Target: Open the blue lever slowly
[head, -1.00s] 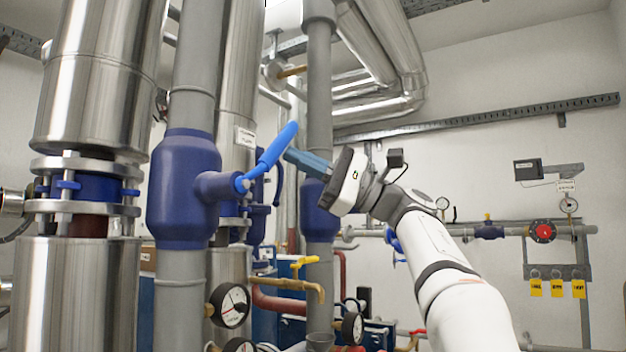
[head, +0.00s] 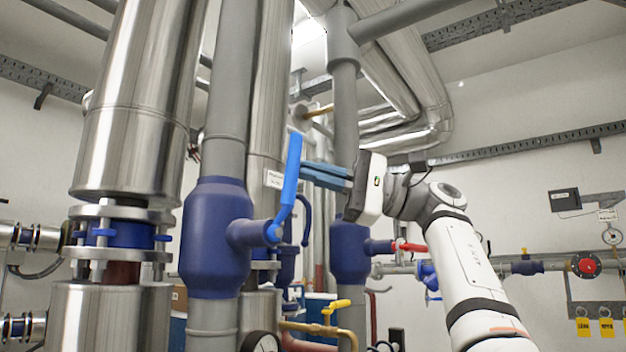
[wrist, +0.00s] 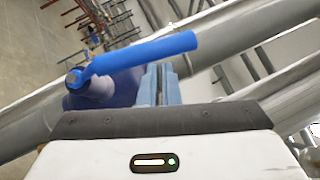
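The bright blue lever (head: 291,178) stands nearly upright in the head view, leaning slightly right. Its lower end joins a stub on the dark blue valve body (head: 214,238), which sits on a grey vertical pipe. My gripper (head: 306,172) is just right of the lever, its blue fingers pointing left at the lever's middle. In the wrist view the lever (wrist: 140,56) crosses just beyond the fingertips (wrist: 160,72). The fingers are close together with only a narrow gap, and the lever is not between them. Whether they touch the lever I cannot tell.
A second dark blue valve (head: 349,250) with a red handle (head: 408,246) stands behind, below my gripper. A yellow-handled tap (head: 337,306) and a gauge (head: 262,342) are lower down. A thick steel pipe (head: 135,110) is at left.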

